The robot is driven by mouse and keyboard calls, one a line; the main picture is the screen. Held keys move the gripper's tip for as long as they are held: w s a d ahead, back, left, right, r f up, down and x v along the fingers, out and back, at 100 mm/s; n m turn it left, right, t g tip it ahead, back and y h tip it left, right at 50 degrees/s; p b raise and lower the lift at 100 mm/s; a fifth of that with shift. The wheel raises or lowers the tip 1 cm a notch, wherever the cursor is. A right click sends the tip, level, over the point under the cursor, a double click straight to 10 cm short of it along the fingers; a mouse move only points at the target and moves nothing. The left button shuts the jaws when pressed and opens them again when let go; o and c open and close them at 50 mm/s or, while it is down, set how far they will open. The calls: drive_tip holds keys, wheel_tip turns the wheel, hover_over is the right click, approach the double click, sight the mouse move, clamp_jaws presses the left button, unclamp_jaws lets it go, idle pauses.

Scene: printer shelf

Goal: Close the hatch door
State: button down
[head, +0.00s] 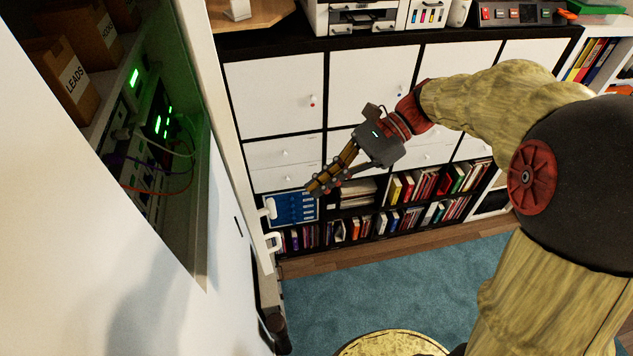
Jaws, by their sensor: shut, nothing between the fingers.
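The hatch opening on the left shows cartons and green-lit equipment inside. A narrow white panel (212,75) beside the opening, seen nearly edge-on, looks like the hatch door standing open. White handle-like fittings (270,207) stick out near its lower end. My gripper (314,190) is shut and empty. In the picture it lies just right of the fittings, in front of the shelf unit, with a gap between. I cannot tell the depth between them.
A white shelf unit (372,80) with books stands behind my gripper. A printer (350,18) and other devices stand on top of it. Cables (160,190) hang inside the opening. A blue carpet (400,295) covers the floor. A dark cylindrical object (278,325) is low at the left.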

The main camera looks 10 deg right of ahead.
drive_tip(key=shift+a+r+p+x, duration=0.2)
drive_tip(key=shift+r+x, duration=0.1)
drive_tip(key=shift+x, duration=1.45)
drive_tip(key=shift+a+r+p+x, duration=0.15)
drive_tip(key=shift+r+p+x, duration=0.15)
drive_tip(key=shift+x, duration=1.5)
drive_tip(key=shift+a+r+p+x, duration=0.15)
drive_tip(key=shift+r+x, duration=0.15)
drive_tip(key=shift+x, duration=1.45)
drive_tip(key=shift+s, duration=0.15)
drive_tip(key=s+a+m+t, duration=0.2)
drive_tip(key=a+m+t, duration=0.1)
drive_tip(key=a, duration=1)
drive_tip(key=shift+s+a+r+y, duration=0.1)
drive_tip(key=shift+a+r+y, duration=0.1)
drive_tip(key=shift+r+y, duration=0.1)
drive_tip(key=shift+d+f, duration=0.1)
drive_tip(key=shift+d, duration=0.05)
